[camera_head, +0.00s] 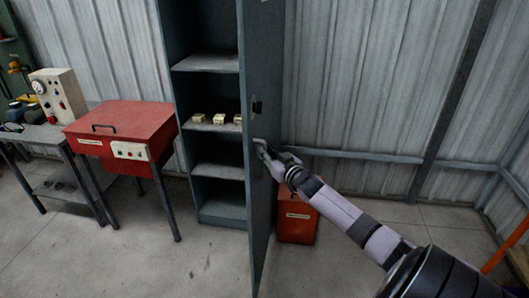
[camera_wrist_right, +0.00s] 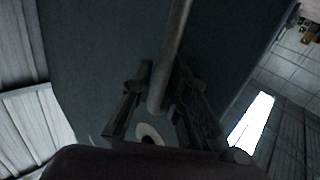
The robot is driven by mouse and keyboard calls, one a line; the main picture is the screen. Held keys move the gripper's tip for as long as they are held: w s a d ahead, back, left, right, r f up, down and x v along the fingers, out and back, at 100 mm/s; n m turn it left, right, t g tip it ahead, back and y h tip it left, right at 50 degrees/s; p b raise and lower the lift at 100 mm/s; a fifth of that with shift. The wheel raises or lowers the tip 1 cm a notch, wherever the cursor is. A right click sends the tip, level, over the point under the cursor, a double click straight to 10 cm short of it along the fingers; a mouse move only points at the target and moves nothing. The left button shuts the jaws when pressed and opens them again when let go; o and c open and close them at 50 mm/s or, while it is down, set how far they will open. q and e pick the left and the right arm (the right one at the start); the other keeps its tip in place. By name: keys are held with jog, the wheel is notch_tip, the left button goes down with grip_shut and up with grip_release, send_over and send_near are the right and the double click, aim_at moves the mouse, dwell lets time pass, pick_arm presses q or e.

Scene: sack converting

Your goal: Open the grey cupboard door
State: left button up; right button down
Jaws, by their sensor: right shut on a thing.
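The grey cupboard (camera_head: 212,122) stands against the back wall with its interior shelves showing. Its door (camera_head: 262,65) stands swung well out from the cupboard, seen nearly edge-on. My right gripper (camera_head: 268,154) is at the door's handle (camera_head: 258,141), on the door's right-hand face as seen from the head. In the right wrist view, the fingers (camera_wrist_right: 160,100) are on either side of the handle bar (camera_wrist_right: 174,45), shut on it, with the dark door panel (camera_wrist_right: 90,50) behind. My left gripper is not in view.
Small pale boxes (camera_head: 219,119) sit on a cupboard shelf. A red lidded cabinet on legs (camera_head: 120,115) stands left of the cupboard, beside a workbench (camera_head: 40,135). A red-orange box (camera_head: 297,228) is on the floor behind my right forearm. The floor in front is clear.

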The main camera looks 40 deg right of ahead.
jog(key=c, duration=1.6)
grip_release()
jog(key=shift+d+r, duration=0.1)
jog(key=shift+c, duration=0.2)
jog(key=s+a, duration=0.2)
jog(key=s, duration=1)
jog(key=shift+w, duration=0.1)
